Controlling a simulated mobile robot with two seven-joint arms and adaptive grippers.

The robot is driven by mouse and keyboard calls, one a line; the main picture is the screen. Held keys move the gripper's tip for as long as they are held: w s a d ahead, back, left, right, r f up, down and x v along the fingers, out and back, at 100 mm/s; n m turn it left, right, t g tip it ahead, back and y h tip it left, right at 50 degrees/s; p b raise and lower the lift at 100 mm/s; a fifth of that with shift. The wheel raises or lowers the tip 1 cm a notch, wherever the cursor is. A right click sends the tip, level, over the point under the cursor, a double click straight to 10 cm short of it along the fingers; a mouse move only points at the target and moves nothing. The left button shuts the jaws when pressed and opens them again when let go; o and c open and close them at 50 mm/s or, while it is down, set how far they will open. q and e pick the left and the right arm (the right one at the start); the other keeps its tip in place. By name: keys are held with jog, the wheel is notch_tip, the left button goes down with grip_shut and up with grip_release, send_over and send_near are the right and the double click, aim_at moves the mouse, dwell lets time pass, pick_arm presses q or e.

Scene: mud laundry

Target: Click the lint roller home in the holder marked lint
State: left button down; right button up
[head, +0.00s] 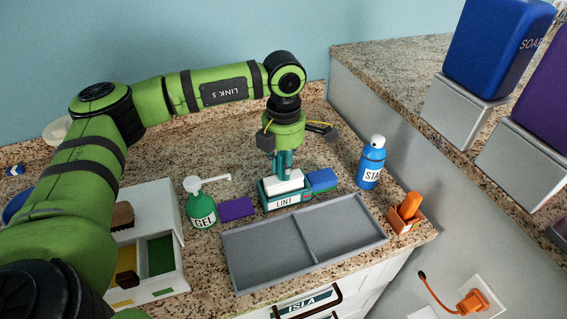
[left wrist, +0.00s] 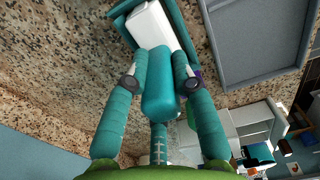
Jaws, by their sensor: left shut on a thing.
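The lint roller has a teal handle (left wrist: 160,90) and a white roller head (head: 284,182), also visible in the left wrist view (left wrist: 153,28). My left gripper (head: 283,163) points down from above and is shut on the handle, with fingers on either side of it in the left wrist view (left wrist: 160,77). The teal holder (head: 287,201), marked LINT, stands on the granite counter directly below. The white head is at the holder's opening, its lower part hidden by the front wall. I cannot tell how deep it sits. My right gripper is not in view.
A grey two-part tray (head: 262,255) lies in front of the holder. A purple block (head: 237,209) and green GEL bottle (head: 201,205) stand left; a blue block (head: 321,180), blue bottle (head: 371,164) and orange holder (head: 404,219) stand right. A raised counter (head: 400,75) bounds the right.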

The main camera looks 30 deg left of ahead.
pick_arm(q)
jog(key=shift+f+b, duration=0.35)
jog(key=shift+f, duration=0.1)
jog(key=c, duration=1)
grip_release()
jog(key=shift+o, duration=0.2)
